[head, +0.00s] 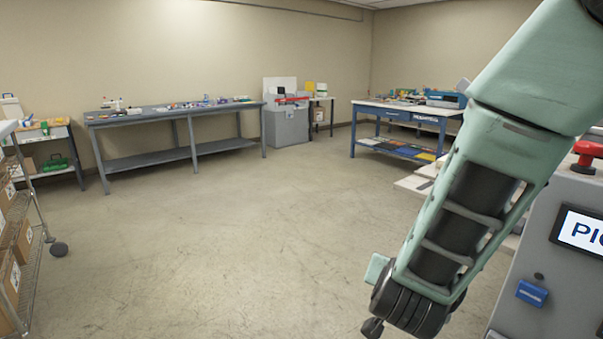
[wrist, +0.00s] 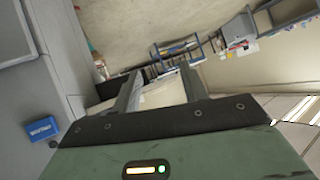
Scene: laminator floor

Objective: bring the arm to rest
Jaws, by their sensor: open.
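My arm fills the right side of the head view, a pale green link with dark joints reaching down to the lower middle right. My gripper is outside the head view. In the wrist view my gripper (wrist: 158,88) shows two dark fingers standing apart, with nothing between them but the room beyond. It is open and empty.
A grey machine (head: 560,255) with a lit panel and a red button (head: 587,155) stands close at the right, beside my arm. A wire cart (head: 38,205) with boxes is at the left. Benches (head: 180,118) line the back wall. The middle floor (head: 230,220) is clear.

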